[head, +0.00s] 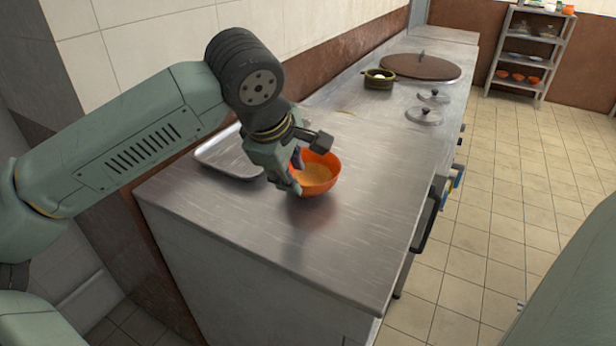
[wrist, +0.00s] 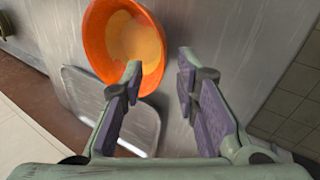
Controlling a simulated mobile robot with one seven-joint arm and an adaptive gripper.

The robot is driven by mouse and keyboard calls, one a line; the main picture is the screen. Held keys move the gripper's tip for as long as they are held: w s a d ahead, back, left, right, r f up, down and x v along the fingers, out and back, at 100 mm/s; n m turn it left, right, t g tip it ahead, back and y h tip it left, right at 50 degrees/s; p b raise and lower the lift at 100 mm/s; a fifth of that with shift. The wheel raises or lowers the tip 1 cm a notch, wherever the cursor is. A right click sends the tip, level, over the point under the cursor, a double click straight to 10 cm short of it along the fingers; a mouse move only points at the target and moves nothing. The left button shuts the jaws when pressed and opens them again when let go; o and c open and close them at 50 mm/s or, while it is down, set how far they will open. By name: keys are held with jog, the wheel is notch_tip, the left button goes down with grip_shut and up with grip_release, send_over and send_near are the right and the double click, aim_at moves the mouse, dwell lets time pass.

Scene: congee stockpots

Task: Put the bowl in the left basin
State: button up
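The orange bowl (head: 318,172) with a yellowish inside is at the near part of the steel counter, right of a metal tray. It also shows in the wrist view (wrist: 98,35). My gripper (wrist: 158,66) is open at the bowl's near side. In the wrist view one fingertip lies over the bowl's inside and the other lies outside its rim, with a gap between them. I cannot tell whether either finger touches the rim. In the head view my gripper (head: 294,175) covers the bowl's left side. No basin can be made out in either view.
The shallow metal tray (head: 228,158) lies beside the wall, close to my gripper. Farther along the counter (head: 350,240) are a dark green pot (head: 379,80), a large brown lid (head: 420,67) and small metal lids (head: 424,115). The counter's near right part is clear.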

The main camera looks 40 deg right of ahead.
aim_at(302, 195)
jog(key=shift+p+x, duration=1)
jog(key=shift+x, duration=1.8)
jog(key=shift+c, duration=0.5)
grip_shut()
